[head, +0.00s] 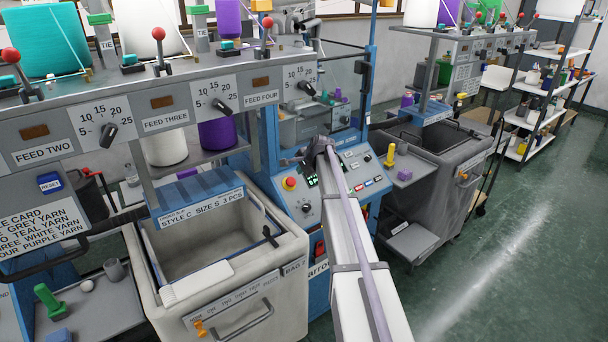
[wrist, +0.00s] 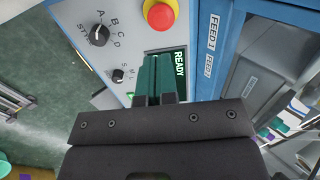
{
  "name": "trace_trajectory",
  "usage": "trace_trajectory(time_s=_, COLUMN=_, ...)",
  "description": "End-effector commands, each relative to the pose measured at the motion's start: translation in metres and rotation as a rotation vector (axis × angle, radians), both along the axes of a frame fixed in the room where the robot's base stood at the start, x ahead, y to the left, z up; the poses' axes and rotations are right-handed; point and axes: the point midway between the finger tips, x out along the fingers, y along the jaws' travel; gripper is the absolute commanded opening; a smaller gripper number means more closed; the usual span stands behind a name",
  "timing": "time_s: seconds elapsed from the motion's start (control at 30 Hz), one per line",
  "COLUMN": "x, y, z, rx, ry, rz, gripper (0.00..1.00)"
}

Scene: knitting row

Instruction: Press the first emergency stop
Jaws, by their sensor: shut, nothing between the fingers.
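The emergency stop (head: 289,182) is a red mushroom button on a yellow collar. It sits on the light control panel of the nearest knitting machine. In the wrist view the red button (wrist: 161,12) is at the top centre, just beyond my fingertips. My gripper (wrist: 159,60) is shut and empty, its dark green fingers side by side in front of the panel's READY display (wrist: 181,62). A gap shows in the picture between fingertips and button. In the head view my dark gripper (head: 314,154) is right of and above the button; its fingertips are hard to make out.
Selector knobs (wrist: 99,35) lie left of the button in the wrist view. A blue frame post (head: 270,140) and the grey bin (head: 220,240) stand left of the panel. A second machine's bin (head: 430,160) stands to the right. The green floor (head: 500,240) is open at right.

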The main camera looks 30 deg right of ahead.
Motion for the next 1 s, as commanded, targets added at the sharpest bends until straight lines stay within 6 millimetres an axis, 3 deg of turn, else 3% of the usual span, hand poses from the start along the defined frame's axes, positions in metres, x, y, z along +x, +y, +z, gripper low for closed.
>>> trace_trajectory(time_s=0.03, x=0.009, y=0.001, z=-0.019, rx=-0.001, ry=0.000, rz=0.001, gripper=0.00)
trace_trajectory(time_s=0.33, x=0.048, y=0.007, z=-0.068, rx=-0.001, ry=0.000, rz=0.001, gripper=0.00)
trace_trajectory(time_s=0.5, x=0.058, y=0.009, z=-0.077, rx=-0.001, ry=0.000, rz=-0.001, gripper=0.00)
trace_trajectory(time_s=0.83, x=0.059, y=0.010, z=-0.077, rx=-0.001, ry=0.000, rz=-0.001, gripper=0.00)
trace_trajectory(time_s=1.0, x=0.070, y=0.011, z=-0.094, rx=-0.001, ry=0.000, rz=-0.001, gripper=0.00)
